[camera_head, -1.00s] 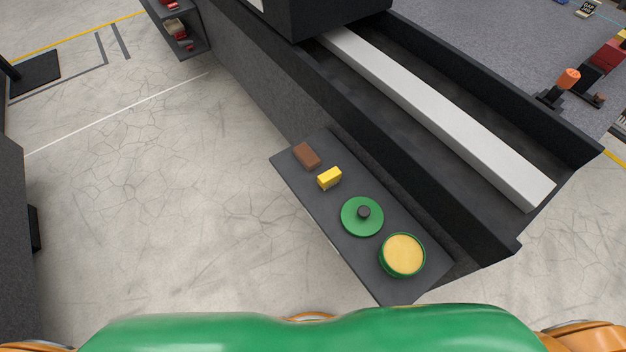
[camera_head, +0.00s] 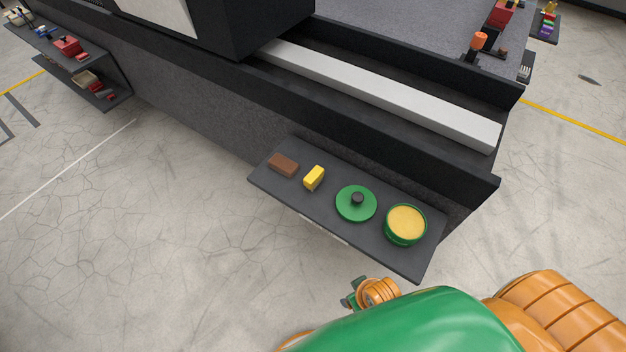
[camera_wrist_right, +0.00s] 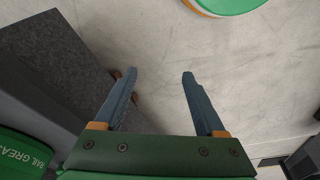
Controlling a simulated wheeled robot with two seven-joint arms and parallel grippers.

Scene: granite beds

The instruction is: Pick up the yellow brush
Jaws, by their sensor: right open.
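The yellow brush (camera_head: 314,178) is a small yellow block lying on the dark shelf (camera_head: 338,224), between a brown block (camera_head: 283,164) and a green round lid with a black knob (camera_head: 356,203). My right gripper (camera_wrist_right: 160,74) is open and empty in the right wrist view, its fingers over pale floor. The brush cannot be made out in that view. In the head view a small orange and green part of my arm shows below the shelf, apart from the brush. My left gripper cannot be identified in these frames.
A green tub with tan contents (camera_head: 405,224) stands at the shelf's right end. The long dark machine bed (camera_head: 402,150) rises behind the shelf. A green container lettered "RAIL GREAS" (camera_wrist_right: 22,153) shows in the wrist view. The floor left of the shelf is clear.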

